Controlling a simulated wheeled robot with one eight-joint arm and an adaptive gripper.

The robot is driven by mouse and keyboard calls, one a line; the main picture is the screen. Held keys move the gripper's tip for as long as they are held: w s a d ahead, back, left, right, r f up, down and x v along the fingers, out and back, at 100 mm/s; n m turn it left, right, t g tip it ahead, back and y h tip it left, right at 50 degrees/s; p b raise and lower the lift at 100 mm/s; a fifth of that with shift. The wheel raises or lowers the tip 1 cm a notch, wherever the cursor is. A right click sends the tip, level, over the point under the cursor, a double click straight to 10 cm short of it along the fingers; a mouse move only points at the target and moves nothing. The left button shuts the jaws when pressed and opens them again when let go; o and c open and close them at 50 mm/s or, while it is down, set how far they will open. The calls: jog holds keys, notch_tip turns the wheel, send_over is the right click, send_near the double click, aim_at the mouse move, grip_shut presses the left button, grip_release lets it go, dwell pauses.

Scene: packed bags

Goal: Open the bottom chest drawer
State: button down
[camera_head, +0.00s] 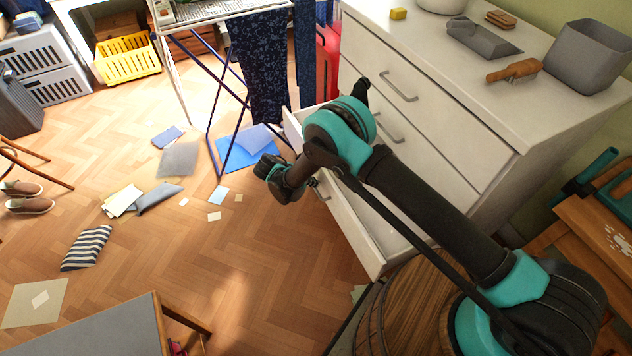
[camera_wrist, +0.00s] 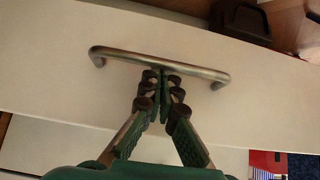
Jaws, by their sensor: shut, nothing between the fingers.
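The white chest (camera_head: 480,85) stands at the right in the head view, with several drawers down its front. The bottom drawer (camera_head: 352,228) stands out from the chest, so it is partly open, while the drawers above look closed. In the wrist view, the bottom drawer's white front (camera_wrist: 50,75) fills much of the picture, with a metal bar handle (camera_wrist: 120,54) across it. My gripper (camera_wrist: 162,78) is shut and empty, its fingertips at the middle of the bar. Whether they touch the bar is unclear. In the head view, my arm hides most of the gripper and part of the drawer.
A drying rack with dark cloth (camera_head: 262,65) stands left of the chest. Papers and a striped cushion (camera_head: 87,248) lie on the floor. A round wooden thing (camera_head: 415,310) stands close to the drawer's near end. The floor ahead of the drawer is largely clear.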

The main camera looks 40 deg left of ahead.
jog(key=shift+s+a, duration=0.1)
jog(key=shift+s, duration=0.1)
jog(key=s+a+r, duration=0.2)
jog(key=s+a, duration=0.4)
jog(key=s, duration=0.6)
jog(key=shift+s, duration=0.1)
